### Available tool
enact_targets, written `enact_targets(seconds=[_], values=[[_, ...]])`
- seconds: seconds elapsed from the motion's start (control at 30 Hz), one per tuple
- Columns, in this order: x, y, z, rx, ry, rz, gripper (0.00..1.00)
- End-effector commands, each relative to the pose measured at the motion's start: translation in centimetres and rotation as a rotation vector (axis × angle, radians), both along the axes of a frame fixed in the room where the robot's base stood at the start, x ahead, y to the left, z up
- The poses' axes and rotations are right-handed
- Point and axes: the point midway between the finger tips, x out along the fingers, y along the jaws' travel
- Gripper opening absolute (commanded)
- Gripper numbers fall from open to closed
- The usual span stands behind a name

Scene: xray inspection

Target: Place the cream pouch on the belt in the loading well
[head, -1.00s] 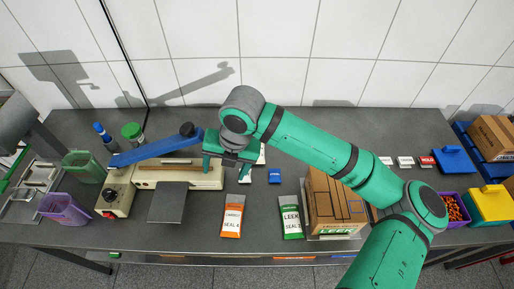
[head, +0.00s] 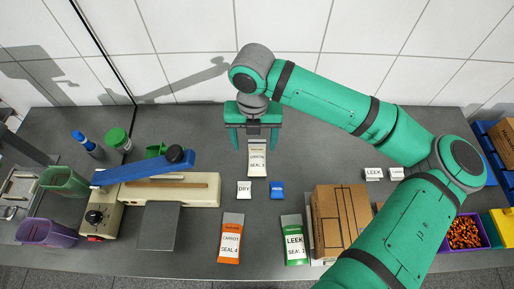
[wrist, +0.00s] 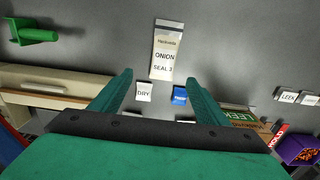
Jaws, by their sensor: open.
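The cream pouch (head: 257,161), labelled ONION SEAL 3, lies flat on the grey table, with its top partly behind my gripper in the head view. It shows whole in the wrist view (wrist: 165,50), beyond the fingertips. My gripper (head: 254,143) is open and empty, fingers pointing down near the pouch. In the wrist view, the open gap (wrist: 160,78) has nothing in it. I cannot tell the exact height above the table. I see no belt or loading well that I can make out in these views.
A sealer with a blue lever (head: 150,168) stands left. Orange (head: 230,240) and green (head: 294,240) pouches and a cardboard box (head: 342,218) lie nearer the front. Bare table surrounds the pouch's sides.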

Motion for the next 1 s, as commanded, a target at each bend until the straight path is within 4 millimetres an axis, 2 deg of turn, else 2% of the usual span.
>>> enact_targets(seconds=[0.3,0.57,0.8,1.0], values=[[0.0,-0.3,-4.3,0.001,0.002,-0.006,0.69],[0.0,-0.3,-6.0,0.000,0.001,-0.002,0.69],[0.2,-0.8,-9.2,0.000,0.003,0.000,0.69],[0.2,-0.8,-10.6,0.002,0.001,0.001,0.69]])
